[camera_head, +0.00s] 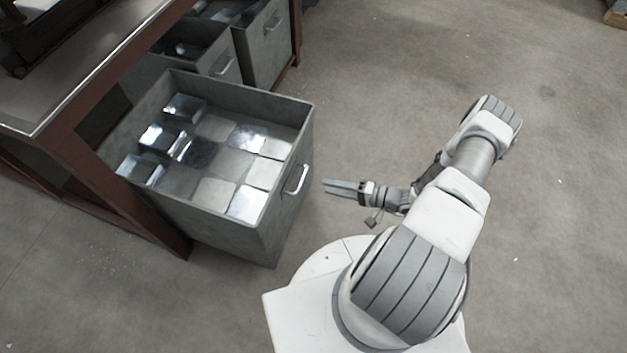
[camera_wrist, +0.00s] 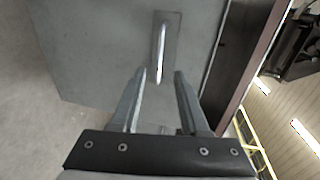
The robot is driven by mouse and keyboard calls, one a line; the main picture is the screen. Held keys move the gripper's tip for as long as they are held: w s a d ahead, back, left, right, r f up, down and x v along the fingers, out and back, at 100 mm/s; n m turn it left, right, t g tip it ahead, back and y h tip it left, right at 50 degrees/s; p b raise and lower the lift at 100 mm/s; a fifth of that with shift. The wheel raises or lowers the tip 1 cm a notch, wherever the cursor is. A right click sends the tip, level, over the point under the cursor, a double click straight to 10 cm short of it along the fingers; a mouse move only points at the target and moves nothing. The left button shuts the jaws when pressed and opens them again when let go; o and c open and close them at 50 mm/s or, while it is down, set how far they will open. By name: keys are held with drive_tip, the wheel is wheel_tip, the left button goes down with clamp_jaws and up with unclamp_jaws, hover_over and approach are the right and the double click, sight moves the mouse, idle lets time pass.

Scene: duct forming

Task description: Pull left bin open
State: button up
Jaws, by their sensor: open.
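The left bin (camera_head: 277,230) is a grey metal drawer, pulled well out from under the bench and holding several square metal pieces. Its bright bar handle (camera_head: 296,180) is on its front face. In the wrist view the handle (camera_wrist: 161,48) stands upright on the grey bin front (camera_wrist: 95,50), ahead of the fingers. My gripper (camera_head: 324,186) is open and empty, a little to the right of the handle and apart from it. In the wrist view the two fingers of my gripper (camera_wrist: 162,76) are spread, with nothing between them.
Two more grey bins, a middle one (camera_head: 226,68) and a far one (camera_head: 270,42), sit under the red-framed bench (camera_head: 62,125) behind the left bin. The concrete floor (camera_head: 420,60) to the right is clear. My white base stands close to the bin's front corner.

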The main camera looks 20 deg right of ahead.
drive_tip(key=v, duration=0.7)
drive_tip(key=shift+p, duration=0.35)
